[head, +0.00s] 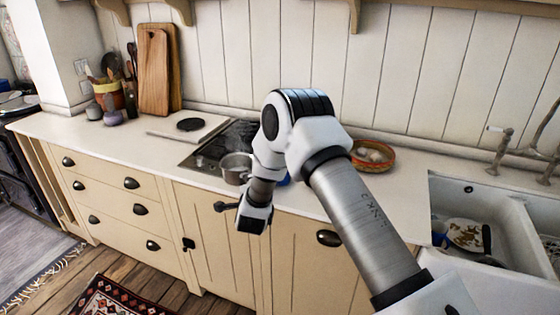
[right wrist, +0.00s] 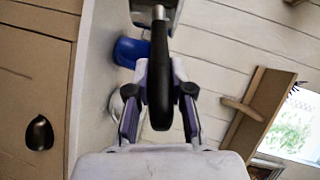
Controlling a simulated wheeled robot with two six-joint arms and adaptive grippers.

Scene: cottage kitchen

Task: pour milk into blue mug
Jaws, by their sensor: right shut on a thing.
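My right gripper (right wrist: 160,92) is shut on the black handle (right wrist: 160,70) of a metal saucepan (right wrist: 155,12). In the head view the saucepan (head: 237,168) appears near the hob's front edge, with my right gripper (head: 250,210) just in front of it. I cannot tell whether it touches the hob. The blue mug (right wrist: 130,50) shows beside the saucepan in the right wrist view. In the head view only a sliver of the mug (head: 284,181) shows behind my arm. No milk is visible; the pan's contents cannot be made out. My left gripper is out of view.
The black hob (head: 207,150) is set into the pale counter (head: 120,137). A basket with pale items (head: 372,156) stands right of my arm. The sink (head: 480,205) at the right holds dishes. Cutting boards (head: 155,70) and a utensil pot stand at the back left.

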